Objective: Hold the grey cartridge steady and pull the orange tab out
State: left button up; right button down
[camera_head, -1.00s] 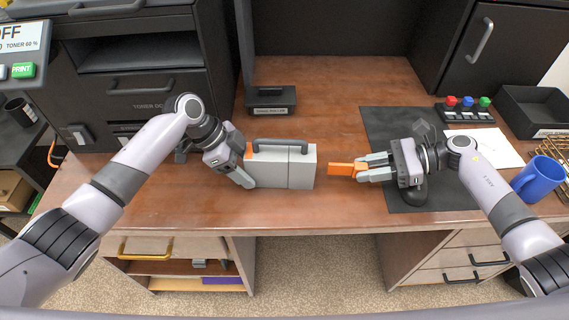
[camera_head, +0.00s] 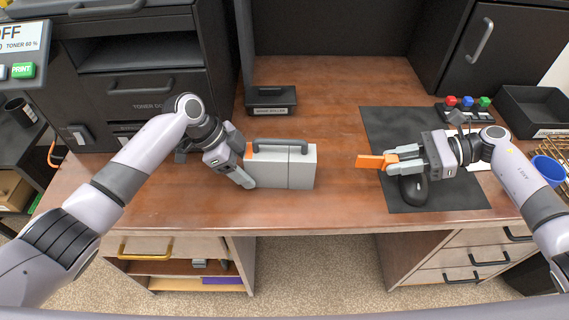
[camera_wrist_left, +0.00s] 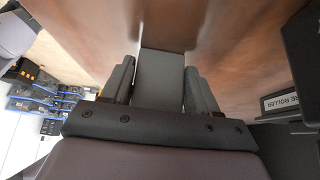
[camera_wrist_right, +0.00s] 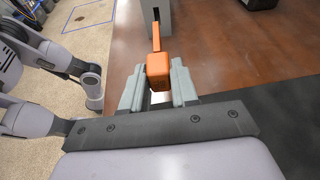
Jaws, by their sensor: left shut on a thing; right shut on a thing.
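The grey cartridge (camera_head: 287,171) stands on the wooden desk with its dark handle on top. My left gripper (camera_head: 246,172) is shut on its left end; the left wrist view shows the grey body (camera_wrist_left: 160,78) between the fingers. The orange tab (camera_head: 371,161) is clear of the cartridge, with a wide gap of desk between them. My right gripper (camera_head: 396,162) is shut on the tab and holds it over the left part of the dark mat. In the right wrist view the tab's block (camera_wrist_right: 158,68) sits between the fingertips, its thin strip pointing toward the cartridge.
A black mouse (camera_head: 413,189) lies on the dark mat (camera_head: 450,198) below my right gripper. A blue mug (camera_head: 548,170) is at the far right, partly behind my right arm. A black roller box (camera_head: 271,100) stands behind the cartridge. Desk between cartridge and mat is clear.

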pick_arm(q)
jog(key=o, duration=1.2)
jog(key=shift+o, duration=0.2)
jog(key=shift+r, duration=0.1)
jog(key=v, duration=0.7)
jog(key=shift+r, duration=0.2)
jog(key=shift+a, duration=0.15)
